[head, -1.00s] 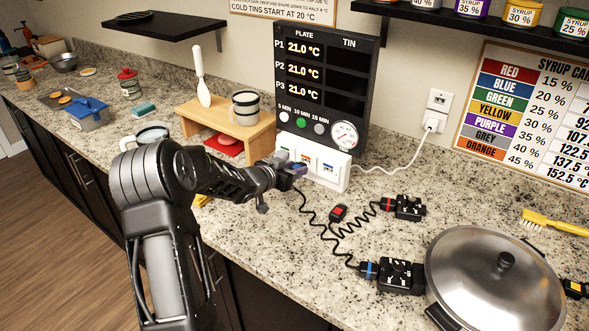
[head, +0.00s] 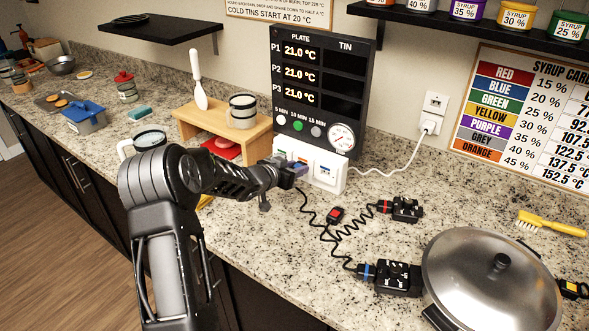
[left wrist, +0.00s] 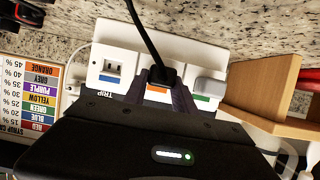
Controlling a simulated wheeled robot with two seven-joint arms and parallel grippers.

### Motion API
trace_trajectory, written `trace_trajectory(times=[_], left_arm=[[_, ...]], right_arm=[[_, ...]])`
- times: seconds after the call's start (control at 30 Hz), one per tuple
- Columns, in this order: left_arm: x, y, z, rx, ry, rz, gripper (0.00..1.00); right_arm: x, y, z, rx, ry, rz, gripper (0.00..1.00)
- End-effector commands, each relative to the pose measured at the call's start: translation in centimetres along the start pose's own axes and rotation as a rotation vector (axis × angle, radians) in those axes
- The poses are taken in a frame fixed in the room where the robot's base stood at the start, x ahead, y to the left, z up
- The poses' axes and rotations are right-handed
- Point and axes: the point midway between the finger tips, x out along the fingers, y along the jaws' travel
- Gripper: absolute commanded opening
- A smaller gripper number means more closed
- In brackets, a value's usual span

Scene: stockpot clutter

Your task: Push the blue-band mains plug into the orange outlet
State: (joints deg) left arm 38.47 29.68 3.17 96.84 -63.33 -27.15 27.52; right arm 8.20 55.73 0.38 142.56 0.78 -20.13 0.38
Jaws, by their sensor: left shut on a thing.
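My left gripper (head: 287,173) reaches in from the left to the white outlet block (head: 327,177) below the display panel. In the left wrist view the gripper (left wrist: 162,92) is shut on a black mains plug (left wrist: 161,76), whose cable runs up out of view. The plug is in front of the middle outlet, which has an orange label (left wrist: 157,88). I cannot tell whether its pins are in, and no band shows on the plug itself. A black cord (head: 311,210) runs from the gripper toward a blue-banded connector (head: 367,272) at a black box. My right gripper is not in view.
A blue-label outlet (left wrist: 112,68) is empty beside the orange one; a grey piece (left wrist: 210,86) covers the green-label outlet. A wooden stand (head: 222,127) is close to the left. A lidded pan (head: 492,275) and black box (head: 398,278) stand at right.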

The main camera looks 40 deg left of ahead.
Motion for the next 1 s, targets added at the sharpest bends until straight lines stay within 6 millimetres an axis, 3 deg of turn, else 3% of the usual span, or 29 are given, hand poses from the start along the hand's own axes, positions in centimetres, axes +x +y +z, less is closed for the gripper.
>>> trace_trajectory(times=[0.27, 0.3, 0.57, 0.9, 1.0], left_arm=[[-0.02, 0.02, -0.02, 0.000, 0.001, 0.000, 0.00], [-0.02, 0.02, -0.03, 0.000, 0.001, 0.000, 0.35], [-0.02, 0.01, -0.01, 0.000, 0.000, 0.000, 0.57], [-0.05, -0.01, 0.03, 0.000, 0.000, 0.000, 0.58], [-0.90, -0.09, 0.04, 0.001, 0.000, -0.002, 0.58]], right_arm=[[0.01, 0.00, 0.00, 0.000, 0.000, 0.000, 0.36], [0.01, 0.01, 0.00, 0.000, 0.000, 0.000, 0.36], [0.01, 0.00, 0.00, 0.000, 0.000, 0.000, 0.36], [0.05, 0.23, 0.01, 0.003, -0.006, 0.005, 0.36], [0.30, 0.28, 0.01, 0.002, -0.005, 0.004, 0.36]])
